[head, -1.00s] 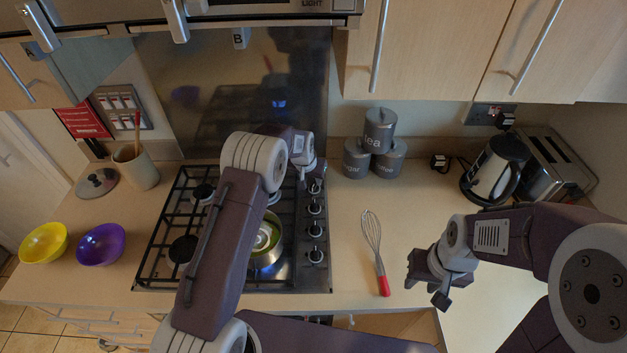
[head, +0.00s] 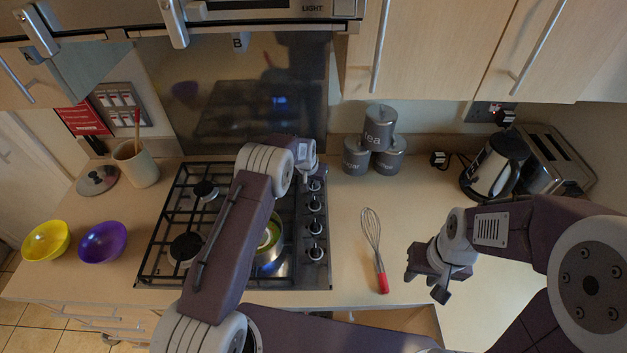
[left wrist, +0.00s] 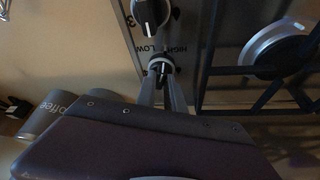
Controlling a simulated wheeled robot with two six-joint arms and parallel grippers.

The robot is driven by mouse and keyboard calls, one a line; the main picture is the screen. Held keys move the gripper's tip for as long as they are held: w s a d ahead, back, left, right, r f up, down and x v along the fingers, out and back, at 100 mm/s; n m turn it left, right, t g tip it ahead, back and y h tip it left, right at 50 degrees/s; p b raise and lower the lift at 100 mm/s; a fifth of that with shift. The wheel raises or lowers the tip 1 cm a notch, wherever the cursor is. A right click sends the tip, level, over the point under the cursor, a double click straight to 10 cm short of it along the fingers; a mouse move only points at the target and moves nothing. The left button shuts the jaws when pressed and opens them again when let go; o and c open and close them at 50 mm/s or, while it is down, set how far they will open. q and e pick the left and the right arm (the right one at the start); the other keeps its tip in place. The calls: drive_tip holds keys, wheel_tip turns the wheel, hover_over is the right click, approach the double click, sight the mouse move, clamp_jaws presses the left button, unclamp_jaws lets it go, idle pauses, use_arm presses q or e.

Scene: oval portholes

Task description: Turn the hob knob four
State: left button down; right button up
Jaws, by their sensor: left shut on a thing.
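The hob (head: 160,255) has a row of several knobs along its right side. My left gripper (head: 315,177) reaches over the hob to the far end of this row. In the left wrist view its two fingers (left wrist: 161,88) are shut on a dark knob (left wrist: 161,68), one finger on each side. A neighbouring knob (left wrist: 150,12), with a "3" printed beside it, stands free above it in that view. The gripped knob's own number cannot be read. My right gripper (head: 425,284) is open and empty above the right counter.
A pot (head: 270,250) stands on the hob, partly behind my left arm. A whisk (head: 374,250) lies on the counter right of the hob. Grey canisters (head: 379,127) stand behind it, with a kettle (head: 495,170) and toaster (head: 556,165) at right. Two bowls (head: 103,242) are left.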

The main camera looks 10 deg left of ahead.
use_arm(q)
drive_tip(key=m+b, duration=0.1)
drive_tip(key=b, duration=0.1)
drive_tip(key=m+h+b, duration=0.1)
drive_tip(key=m+b, duration=0.1)
drive_tip(key=b, duration=0.1)
drive_tip(key=m+h+b, duration=0.1)
drive_tip(key=m+b, duration=0.1)
drive_tip(key=shift+w+a+f+g, duration=0.15)
drive_tip(key=shift+a+f+g, duration=0.1)
drive_tip(key=shift+f+g, duration=0.05)
drive_tip(key=shift+r+m+h+b, duration=0.2)
drive_tip(key=shift+m+h+b, duration=0.1)
drive_tip(key=shift+m+b, duration=0.55)
drive_tip(key=shift+w+a+r+m+g+p, duration=0.15)
drive_tip(key=shift+m+g+p, duration=0.3)
drive_tip(key=shift+m, duration=0.7)
drive_tip(key=shift+r+m+g+h, duration=0.1)
drive_tip(key=shift+m+g+h, duration=0.15)
drive_tip(key=shift+m+h, duration=0.15)
drive_tip(key=shift+p, duration=0.45)
drive_tip(key=shift+m, duration=0.4)
drive_tip(key=c, duration=1.4)
unclamp_jaws()
drive_tip(key=shift+c, duration=0.2)
